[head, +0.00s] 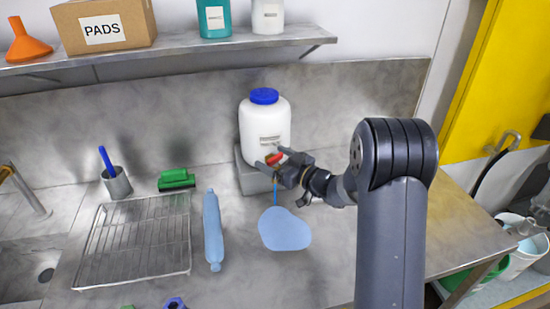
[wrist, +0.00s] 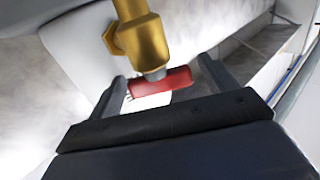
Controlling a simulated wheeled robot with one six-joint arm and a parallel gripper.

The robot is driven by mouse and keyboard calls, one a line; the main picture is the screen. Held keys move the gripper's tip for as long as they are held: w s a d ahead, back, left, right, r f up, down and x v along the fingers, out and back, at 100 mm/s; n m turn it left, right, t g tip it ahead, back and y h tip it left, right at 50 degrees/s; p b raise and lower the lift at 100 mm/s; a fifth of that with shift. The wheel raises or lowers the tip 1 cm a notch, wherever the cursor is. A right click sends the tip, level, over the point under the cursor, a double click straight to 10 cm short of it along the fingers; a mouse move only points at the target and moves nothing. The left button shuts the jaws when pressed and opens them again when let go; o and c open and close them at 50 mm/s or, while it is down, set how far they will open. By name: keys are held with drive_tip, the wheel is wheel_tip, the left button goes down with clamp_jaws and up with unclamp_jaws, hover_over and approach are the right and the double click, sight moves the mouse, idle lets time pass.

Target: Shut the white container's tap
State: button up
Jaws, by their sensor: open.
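The white container (head: 264,127) with a blue lid stands on a grey block (head: 252,173) against the back wall. Its brass tap (wrist: 142,38) has a red handle (wrist: 160,84), which also shows in the head view (head: 275,158). A blue stream (head: 275,192) runs down from the tap into a blue puddle (head: 285,230) on the counter. My gripper (head: 272,170) is open at the tap. In the wrist view the red handle lies between my two fingers (wrist: 163,88); I cannot tell whether either finger touches it. The tap's outlet is hidden in the head view.
A shelf (head: 180,48) overhangs the back. The counter right of the puddle looks clear, under my arm.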

drive_tip(key=shift+c, duration=0.2)
drive_tip(key=c, duration=1)
drive_tip(key=shift+o, duration=0.2)
drive_tip(key=shift+f+m+t+h+b, duration=0.2)
drive_tip(key=shift+m+t+h+b, duration=0.15)
drive_tip(key=shift+b, duration=0.55)
drive_tip(key=shift+s+t+h+b, duration=0.1)
drive_tip(key=shift+t+h+b, duration=0.25)
drive_tip(key=shift+b, duration=0.1)
drive_tip(key=m+t+h+b, duration=0.2)
drive_tip(key=b, duration=0.3)
drive_tip(key=shift+f+m+h, duration=0.15)
drive_tip(key=shift+m+h, duration=0.2)
drive_tip(key=shift+h, duration=0.05)
drive_tip(key=m+t+h+b, duration=0.1)
drive_tip(key=m+h+b, duration=0.1)
drive_tip(key=b, duration=0.3)
drive_tip(key=shift+h, duration=0.4)
drive_tip(key=m+h+b, duration=0.1)
drive_tip(key=b, duration=0.2)
drive_tip(key=shift+t+h, duration=0.3)
drive_tip(key=shift+t, duration=0.1)
drive_tip(key=shift+r+m+h+b, duration=0.35)
drive_tip(key=shift+h+b, duration=0.25)
drive_tip(key=shift+b, duration=0.6)
